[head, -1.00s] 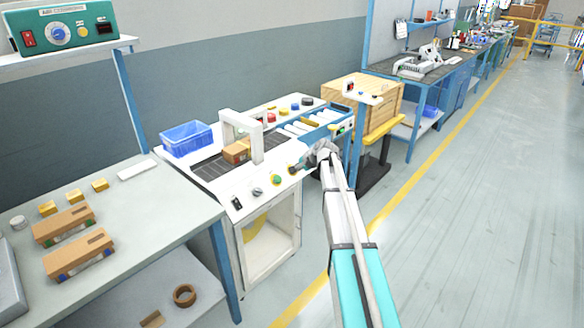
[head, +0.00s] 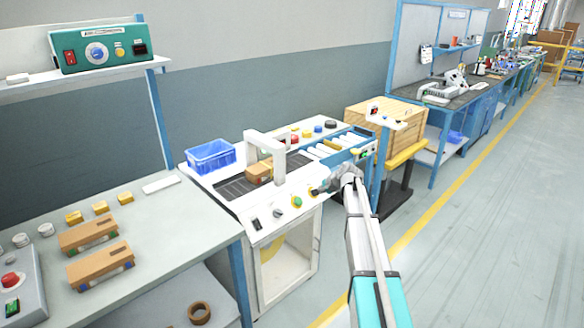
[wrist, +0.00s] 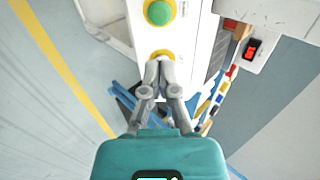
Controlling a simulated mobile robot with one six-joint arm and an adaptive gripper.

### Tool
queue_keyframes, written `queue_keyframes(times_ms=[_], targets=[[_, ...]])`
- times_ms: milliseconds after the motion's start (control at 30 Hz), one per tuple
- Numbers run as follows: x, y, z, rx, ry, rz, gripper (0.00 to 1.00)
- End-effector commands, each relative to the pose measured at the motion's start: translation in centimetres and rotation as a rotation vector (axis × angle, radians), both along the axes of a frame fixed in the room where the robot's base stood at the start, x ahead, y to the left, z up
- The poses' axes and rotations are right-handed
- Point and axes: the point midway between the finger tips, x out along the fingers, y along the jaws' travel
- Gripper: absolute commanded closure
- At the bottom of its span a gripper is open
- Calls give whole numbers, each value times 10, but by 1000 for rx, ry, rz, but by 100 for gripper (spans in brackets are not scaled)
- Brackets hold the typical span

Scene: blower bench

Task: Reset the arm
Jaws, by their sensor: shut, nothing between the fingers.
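My arm reaches forward in the head view, and my gripper (head: 318,190) is at the front right of the white conveyor machine (head: 228,192). In the wrist view my gripper (wrist: 160,66) is shut with nothing between its fingers. Its fingertips are over or just beside a yellow-ringed control (wrist: 162,55) on the white panel. I cannot tell whether they touch it. A green button with a yellow ring (wrist: 160,12) lies farther along the panel. A cardboard box (head: 258,172) sits on the belt by the white arch (head: 279,160).
A blue bin (head: 210,156) stands at the machine's back left. A wooden crate (head: 385,120) is behind on the right. The left bench (head: 160,225) carries brown blocks (head: 100,264) and a blower controller (head: 97,47) on its shelf. The floor at right (head: 480,220) is clear.

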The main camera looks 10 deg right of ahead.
Motion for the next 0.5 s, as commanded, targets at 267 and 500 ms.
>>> queue_keyframes(times_ms=[267,500], targets=[[-26,22,1,-54,24,67,100],[-110,79,2,-231,107,291,100]])
